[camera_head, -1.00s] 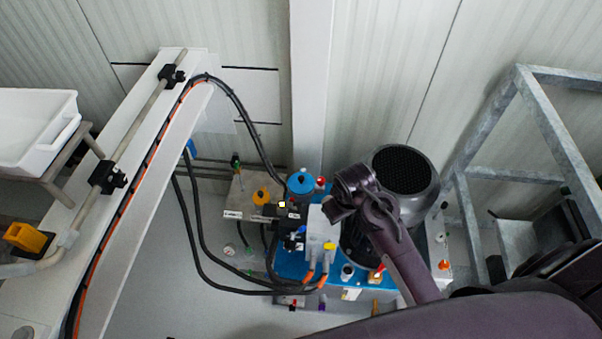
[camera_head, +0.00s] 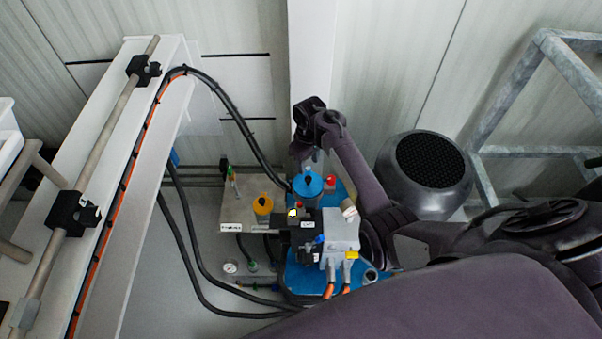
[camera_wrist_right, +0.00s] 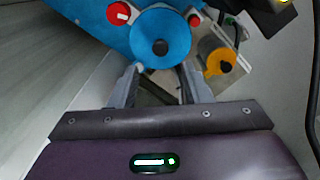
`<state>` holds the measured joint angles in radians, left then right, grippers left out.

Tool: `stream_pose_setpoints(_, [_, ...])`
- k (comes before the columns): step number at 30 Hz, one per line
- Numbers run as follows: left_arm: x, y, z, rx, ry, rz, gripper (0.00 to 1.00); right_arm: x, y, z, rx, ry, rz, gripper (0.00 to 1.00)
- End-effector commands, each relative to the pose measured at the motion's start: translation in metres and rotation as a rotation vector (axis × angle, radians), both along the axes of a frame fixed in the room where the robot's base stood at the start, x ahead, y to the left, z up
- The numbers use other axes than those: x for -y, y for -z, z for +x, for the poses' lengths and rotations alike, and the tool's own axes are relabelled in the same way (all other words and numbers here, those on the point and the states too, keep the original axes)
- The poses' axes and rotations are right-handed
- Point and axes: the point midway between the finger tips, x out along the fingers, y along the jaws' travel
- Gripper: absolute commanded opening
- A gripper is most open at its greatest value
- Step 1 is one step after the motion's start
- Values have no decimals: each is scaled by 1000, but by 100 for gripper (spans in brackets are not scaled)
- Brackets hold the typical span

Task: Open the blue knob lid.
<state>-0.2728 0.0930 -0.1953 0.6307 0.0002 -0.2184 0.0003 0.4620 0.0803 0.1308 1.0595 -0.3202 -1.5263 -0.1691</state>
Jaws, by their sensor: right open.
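The blue knob lid (camera_head: 307,184) is a round blue cap with a dark centre, on top of the pump unit. In the right wrist view the lid (camera_wrist_right: 161,38) fills the upper middle. My right gripper (camera_head: 312,158) is just behind the lid in the head view, its fingers partly hidden by the wrist. In the right wrist view the gripper (camera_wrist_right: 160,72) is open and empty. Its two fingers point towards the lid's near edge. I cannot tell whether they touch it. My left gripper is not in view.
A yellow-orange cap (camera_head: 263,205) stands left of the lid, and a red knob (camera_head: 330,181) sits close on its right. Black valve blocks (camera_head: 301,235) and hoses lie in front. A large black-topped motor (camera_head: 430,162) stands to the right. A white wall post (camera_head: 312,60) rises behind.

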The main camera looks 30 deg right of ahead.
Motion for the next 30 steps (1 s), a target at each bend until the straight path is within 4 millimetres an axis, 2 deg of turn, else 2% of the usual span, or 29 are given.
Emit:
stream_pose_setpoints(3, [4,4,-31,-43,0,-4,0,1,18,-1,-3,0,-1,43])
stream_pose_setpoints(6, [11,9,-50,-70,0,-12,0,0,35,0,-2,1,-2,43])
stream_pose_setpoints(8, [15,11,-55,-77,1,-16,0,1,44,-1,-2,1,-2,43])
stream_pose_setpoints(11, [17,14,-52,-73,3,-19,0,0,57,-1,-2,1,-1,43])
stream_pose_setpoints(18, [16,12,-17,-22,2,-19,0,0,68,0,2,2,-2,43])
stream_pose_setpoints(23, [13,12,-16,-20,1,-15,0,0,68,0,2,1,-2,43])
stream_pose_setpoints(25, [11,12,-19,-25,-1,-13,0,0,68,0,2,1,-2,38])
stream_pose_setpoints(30, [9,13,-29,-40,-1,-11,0,0,68,0,1,1,-2,16])
